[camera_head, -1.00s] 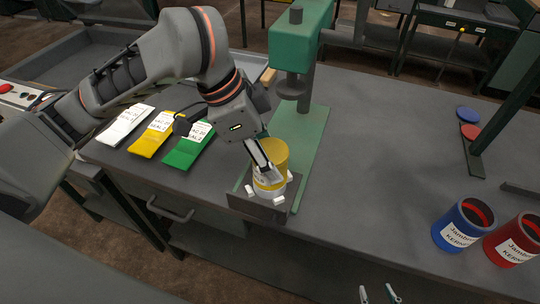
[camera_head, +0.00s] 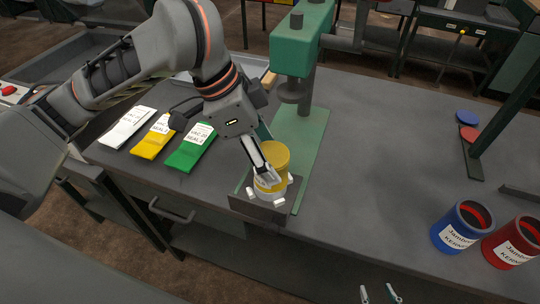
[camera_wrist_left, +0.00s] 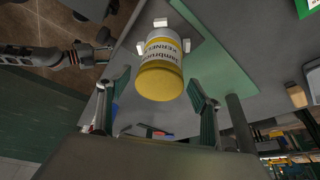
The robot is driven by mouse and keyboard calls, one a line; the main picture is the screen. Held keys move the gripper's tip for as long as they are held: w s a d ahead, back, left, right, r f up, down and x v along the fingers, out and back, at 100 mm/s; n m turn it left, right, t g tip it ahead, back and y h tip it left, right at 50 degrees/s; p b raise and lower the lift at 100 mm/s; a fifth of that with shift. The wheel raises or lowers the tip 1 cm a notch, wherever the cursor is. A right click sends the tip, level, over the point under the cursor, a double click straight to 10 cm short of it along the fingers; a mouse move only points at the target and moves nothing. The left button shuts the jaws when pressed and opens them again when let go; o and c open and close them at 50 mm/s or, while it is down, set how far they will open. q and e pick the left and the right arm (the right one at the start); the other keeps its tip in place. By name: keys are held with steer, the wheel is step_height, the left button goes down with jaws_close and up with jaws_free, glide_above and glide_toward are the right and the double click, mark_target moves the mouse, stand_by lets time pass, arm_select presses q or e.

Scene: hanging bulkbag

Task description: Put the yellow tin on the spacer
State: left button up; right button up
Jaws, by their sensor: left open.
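The yellow tin (camera_head: 273,155), with a white label, stands upright at the front edge of the bench. It is among white pegs on a dark block (camera_head: 257,207), apparently the spacer, at the foot of the green press. My left gripper (camera_head: 266,172) is at the tin, one finger in front of its left side. In the left wrist view the tin (camera_wrist_left: 161,75) lies beyond and between the spread fingers (camera_wrist_left: 155,100), with gaps on both sides. The tin's base contact is partly hidden. My right gripper (camera_head: 378,293) shows only two separated fingertips at the bottom edge.
The green press (camera_head: 298,60) rises just behind the tin. White, yellow and green packets (camera_head: 190,148) lie to the left. A blue tin (camera_head: 460,228) and a red tin (camera_head: 511,241) stand at the right. The middle bench is clear.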

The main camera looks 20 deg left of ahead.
arm_select(q)
steer(key=p+v, duration=0.3)
steer(key=v, duration=0.7)
steer(key=shift+r, duration=0.2)
steer(key=shift+s+f, duration=0.1)
